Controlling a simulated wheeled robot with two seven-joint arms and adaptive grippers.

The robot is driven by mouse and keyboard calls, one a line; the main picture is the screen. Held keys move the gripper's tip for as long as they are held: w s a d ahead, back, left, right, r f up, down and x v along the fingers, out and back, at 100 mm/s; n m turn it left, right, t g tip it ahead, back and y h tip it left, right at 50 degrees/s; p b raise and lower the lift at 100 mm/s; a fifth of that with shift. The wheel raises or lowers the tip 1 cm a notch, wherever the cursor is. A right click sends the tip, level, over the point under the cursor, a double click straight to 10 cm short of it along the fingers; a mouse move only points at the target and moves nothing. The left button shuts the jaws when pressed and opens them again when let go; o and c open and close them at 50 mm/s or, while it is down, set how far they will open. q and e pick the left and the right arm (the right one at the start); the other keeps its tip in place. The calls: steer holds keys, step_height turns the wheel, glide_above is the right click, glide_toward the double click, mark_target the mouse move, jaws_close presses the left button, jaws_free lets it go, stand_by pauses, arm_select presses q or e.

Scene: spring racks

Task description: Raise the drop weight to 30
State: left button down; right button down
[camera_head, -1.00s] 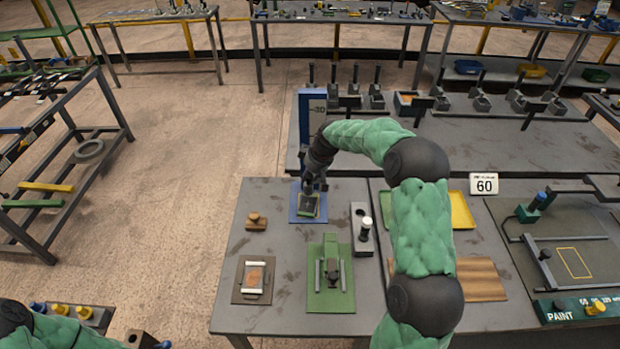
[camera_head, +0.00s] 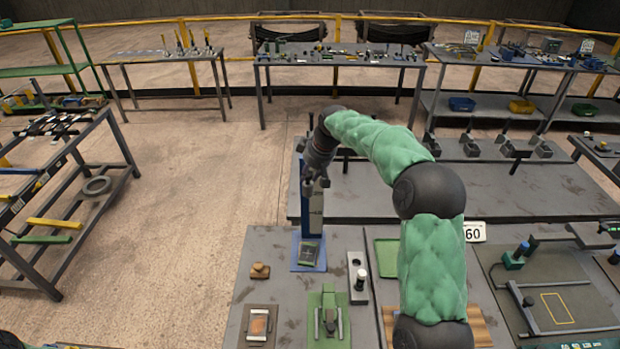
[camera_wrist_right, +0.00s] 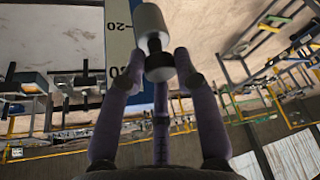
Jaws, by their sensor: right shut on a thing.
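The blue drop post (camera_head: 312,219) with a white numbered scale stands at the back left of the near bench. At its foot is a blue base (camera_head: 297,264) with a dark plate (camera_head: 309,254) marked by a cross. My right gripper (camera_head: 316,182) is high beside the post. In the right wrist view, my right gripper (camera_wrist_right: 160,62) is shut on the drop weight (camera_wrist_right: 150,22), a grey cylinder with a black neck. The scale (camera_wrist_right: 117,45) beside it shows 20 and a partly covered 30. The weight's exact reading is unclear. My left gripper is out of view.
A sign reading 60 (camera_head: 474,232) is to the right. My right arm crosses above the bench.

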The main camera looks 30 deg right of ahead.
steer(key=shift+r, duration=0.45)
steer(key=c, duration=0.9)
jaws_free()
steer(key=shift+w+a+f, duration=0.1)
steer(key=shift+c, duration=0.2)
steer(key=shift+w, duration=0.1)
steer(key=shift+s+r, duration=0.2)
steer(key=v, duration=1.1)
steer(key=shift+r, duration=0.25)
